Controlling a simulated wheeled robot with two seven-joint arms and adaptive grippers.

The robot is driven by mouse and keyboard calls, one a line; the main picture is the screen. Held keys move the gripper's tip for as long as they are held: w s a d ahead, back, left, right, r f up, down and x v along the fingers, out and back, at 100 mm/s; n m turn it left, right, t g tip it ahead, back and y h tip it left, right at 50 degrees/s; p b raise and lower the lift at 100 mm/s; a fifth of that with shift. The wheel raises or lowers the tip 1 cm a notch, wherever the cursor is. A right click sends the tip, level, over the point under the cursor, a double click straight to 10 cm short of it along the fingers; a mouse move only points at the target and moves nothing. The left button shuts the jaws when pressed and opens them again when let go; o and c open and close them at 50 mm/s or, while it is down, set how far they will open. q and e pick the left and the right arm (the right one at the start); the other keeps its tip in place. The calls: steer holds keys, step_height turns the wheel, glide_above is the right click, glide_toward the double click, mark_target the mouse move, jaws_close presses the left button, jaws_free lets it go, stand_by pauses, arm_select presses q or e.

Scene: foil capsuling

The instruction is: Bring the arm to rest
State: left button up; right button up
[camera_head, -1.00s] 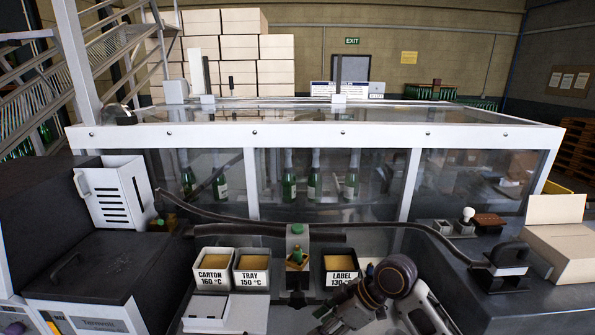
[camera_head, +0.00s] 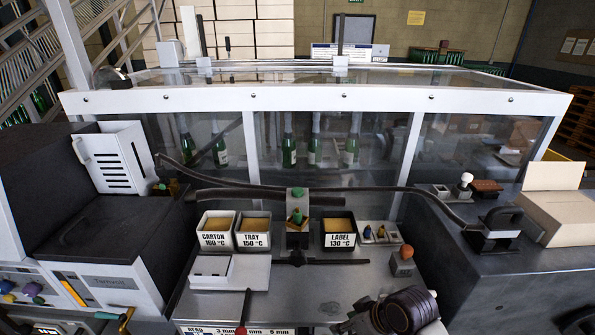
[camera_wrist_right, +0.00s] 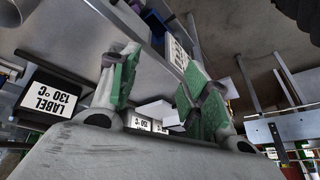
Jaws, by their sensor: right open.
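My right arm shows at the bottom edge of the head view as a dark ringed wrist (camera_head: 405,308), low in front of the metal worktop (camera_head: 290,280). Its fingertips are not clear in that view. In the right wrist view my right gripper (camera_wrist_right: 160,85) is open, its two green-padded fingers spread apart. I see nothing held between them. The LABEL 130 °C bin (camera_wrist_right: 48,100) shows upside down to the left of the fingers, apart from them. My left gripper is in neither view.
The CARTON (camera_head: 215,230), TRAY (camera_head: 253,231) and LABEL (camera_head: 339,231) bins stand in a row behind the worktop's bare area. A small tray (camera_head: 380,233) sits beside them. A glazed enclosure (camera_head: 320,100) with green bottles closes the back. An open carton (camera_head: 550,215) lies right.

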steer(key=shift+s+d+f+m+h, duration=1.9)
steer(key=shift+s+d+m, duration=0.6)
steer(key=shift+s+d, duration=1.8)
step_height(320, 180, down, 33)
steer(key=s+g+b, duration=0.1)
steer(key=s, duration=0.1)
steer(key=s+d+f+b, duration=0.1)
steer(key=s+d+f, duration=0.1)
steer(key=s+f, duration=0.9)
steer(key=s+d+f+g, duration=0.1)
steer(key=s+d+f, duration=0.1)
steer(key=s+f, duration=0.9)
steer(key=shift+d+b, duration=0.35)
